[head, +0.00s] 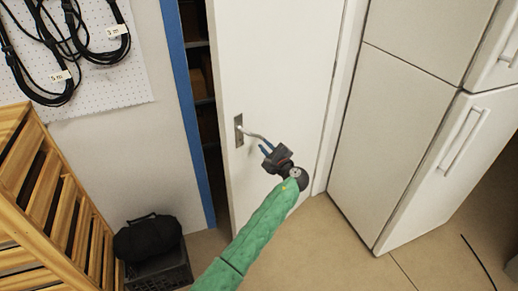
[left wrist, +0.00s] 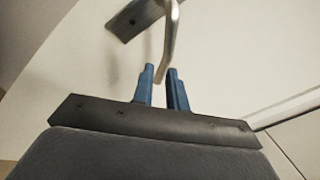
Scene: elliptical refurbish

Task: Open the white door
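The white door (head: 275,75) stands ajar, with a dark gap along its left edge beside the blue frame. Its silver lever handle (head: 255,135) sits on a dark plate near that edge. The handle also shows in the left wrist view (left wrist: 172,35), running down toward the fingers. My left gripper (head: 267,148) is at the free end of the handle. In the left wrist view its blue fingers (left wrist: 162,76) stand close on both sides of the lever's end and look shut on it. My right gripper is not in view.
The blue door frame (head: 183,100) borders the gap, with dim shelves behind. A wooden slatted rack (head: 50,205) and a black bag on a dark crate (head: 160,272) stand at left. A white fridge (head: 385,130) stands right of the door. The tan floor (head: 340,250) in front is clear.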

